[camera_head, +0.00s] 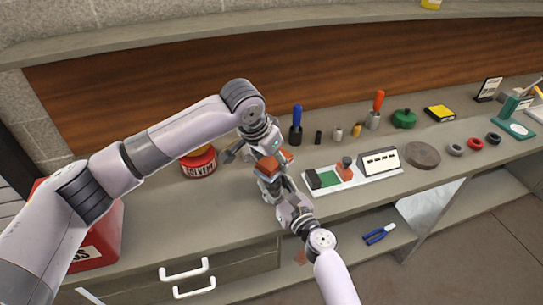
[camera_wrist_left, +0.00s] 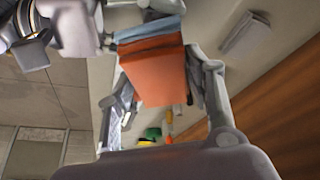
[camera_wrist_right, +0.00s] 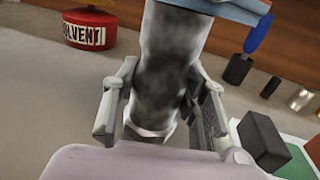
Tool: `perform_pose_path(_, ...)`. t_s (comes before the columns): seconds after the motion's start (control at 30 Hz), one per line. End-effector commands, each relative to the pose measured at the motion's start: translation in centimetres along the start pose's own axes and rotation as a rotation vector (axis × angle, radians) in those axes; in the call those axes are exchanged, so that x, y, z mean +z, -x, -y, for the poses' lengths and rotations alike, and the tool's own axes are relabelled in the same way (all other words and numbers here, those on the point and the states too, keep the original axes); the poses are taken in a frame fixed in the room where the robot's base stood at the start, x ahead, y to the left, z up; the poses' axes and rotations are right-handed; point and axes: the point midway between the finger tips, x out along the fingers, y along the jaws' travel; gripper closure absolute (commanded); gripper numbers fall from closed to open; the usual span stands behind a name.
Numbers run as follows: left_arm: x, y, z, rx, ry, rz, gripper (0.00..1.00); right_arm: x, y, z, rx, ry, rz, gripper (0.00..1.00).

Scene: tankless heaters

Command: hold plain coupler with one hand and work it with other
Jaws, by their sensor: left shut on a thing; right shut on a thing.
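The plain coupler (camera_wrist_right: 168,70) shows in the right wrist view as a mottled grey barrel with a grey-blue part at its top. My right gripper (camera_wrist_right: 162,112) is shut around the barrel. In the left wrist view, an orange block (camera_wrist_left: 155,75) with a grey-blue layer sits between the fingers of my left gripper (camera_wrist_left: 160,100), which is shut on it. In the head view the orange part (camera_head: 274,162) shows between my two grippers, above the bench front. The grippers hide much of the coupler, and I cannot tell exactly how the parts join.
A white tray (camera_head: 376,178) with a green patch and a small red block lies right of the grippers. A red solvent can (camera_head: 199,165) stands to the left. Blue-handled (camera_head: 297,118) and orange-handled (camera_head: 378,102) tools stand behind. Blue pliers (camera_head: 379,234) lie on the lower shelf.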

Motion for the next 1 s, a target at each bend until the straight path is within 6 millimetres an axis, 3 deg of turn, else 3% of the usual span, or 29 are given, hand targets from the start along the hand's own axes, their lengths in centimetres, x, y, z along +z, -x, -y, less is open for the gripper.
perform_pose_path(0.3, -1.3, -0.7, 2.5, -0.002, 0.002, 0.003, 0.78, 0.1, 0.0, 0.0, 0.001, 0.001, 0.002, 0.96)
perform_pose_path(0.67, 0.4, 0.1, -0.6, 0.001, -0.001, 0.002, 0.78, 0.1, 0.0, 0.0, 0.0, 0.0, 0.002, 0.96)
perform_pose_path(1.0, -1.1, -0.5, 2.0, -0.001, 0.003, 0.003, 0.78, 0.1, 0.0, 0.0, 0.001, 0.001, 0.003, 0.96)
